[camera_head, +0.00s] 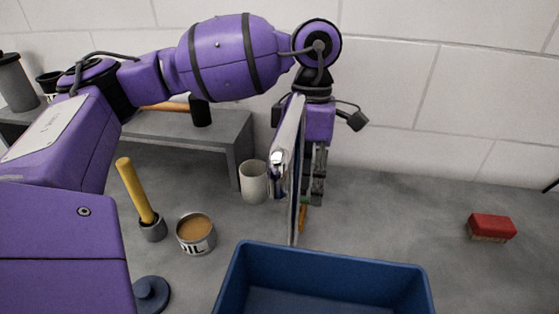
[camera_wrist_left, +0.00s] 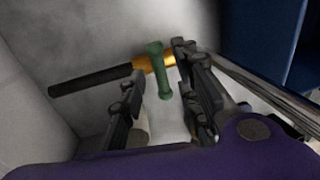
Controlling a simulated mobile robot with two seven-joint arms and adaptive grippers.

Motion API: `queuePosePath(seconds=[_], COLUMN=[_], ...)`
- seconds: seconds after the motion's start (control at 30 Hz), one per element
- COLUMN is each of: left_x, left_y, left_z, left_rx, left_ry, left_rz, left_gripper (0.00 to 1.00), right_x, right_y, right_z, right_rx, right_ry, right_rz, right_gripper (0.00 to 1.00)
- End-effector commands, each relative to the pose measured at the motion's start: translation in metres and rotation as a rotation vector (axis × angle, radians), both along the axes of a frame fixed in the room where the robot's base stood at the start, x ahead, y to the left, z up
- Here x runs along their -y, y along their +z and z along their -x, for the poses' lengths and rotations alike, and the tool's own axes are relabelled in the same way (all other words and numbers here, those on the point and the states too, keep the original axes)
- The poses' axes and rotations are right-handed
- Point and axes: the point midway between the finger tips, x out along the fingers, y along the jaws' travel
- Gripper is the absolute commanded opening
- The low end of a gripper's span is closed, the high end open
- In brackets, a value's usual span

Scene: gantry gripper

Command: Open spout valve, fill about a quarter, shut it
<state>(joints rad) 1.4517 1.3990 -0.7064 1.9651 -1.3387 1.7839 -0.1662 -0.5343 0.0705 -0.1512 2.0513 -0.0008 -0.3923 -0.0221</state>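My left gripper (camera_head: 312,200) points down behind an upright thin slab. In the left wrist view its fingers (camera_wrist_left: 168,95) are apart. Between and beyond them is a green bar with rounded ends (camera_wrist_left: 160,70), lying across an orange-brass piece (camera_wrist_left: 150,63) on a dark rod (camera_wrist_left: 90,79). This looks like the spout valve and its handle. I see gaps beside the green bar; contact cannot be told. In the head view only a bit of orange (camera_head: 302,217) shows below the fingers. A pale cup (camera_head: 253,183) stands left of the gripper. My right gripper is not in view.
The upright slab (camera_head: 286,150) is close beside the gripper. A blue bin (camera_head: 330,257) stands in front. Left are an open can (camera_head: 196,233), a yellow-handled tool (camera_head: 134,190) and a grey bench (camera_head: 175,122). A red brush (camera_head: 491,226) lies right, with clear surface around it.

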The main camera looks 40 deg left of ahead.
Motion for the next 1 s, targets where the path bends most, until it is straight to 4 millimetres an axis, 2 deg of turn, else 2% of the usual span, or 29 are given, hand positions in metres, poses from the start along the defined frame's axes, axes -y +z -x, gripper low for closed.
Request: queuePosePath(seconds=[0.1,0.2,0.47,0.5,0.73,1.0], left_x=[0.001,0.001,0.002,0.002,0.002,0.002], left_y=[-0.015,-0.021,-0.023,-0.023,-0.023,-0.022], left_z=[0.003,0.004,0.004,0.004,0.004,0.003], left_rx=[-0.003,-0.002,-0.001,-0.001,0.0,0.003], left_ry=[0.0,0.0,0.0,0.0,0.0,0.013], left_rz=[0.0,0.0,0.002,0.002,0.001,0.001], left_gripper=[0.3,0.3,0.3,0.29,0.0,0.0], right_x=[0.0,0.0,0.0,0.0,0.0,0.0], right_y=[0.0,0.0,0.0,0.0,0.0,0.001], right_z=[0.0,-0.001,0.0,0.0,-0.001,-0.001], right_rx=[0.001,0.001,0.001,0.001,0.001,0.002], right_ry=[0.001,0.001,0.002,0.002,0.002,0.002], right_rz=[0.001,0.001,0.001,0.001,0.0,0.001], right_gripper=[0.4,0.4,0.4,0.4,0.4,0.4])
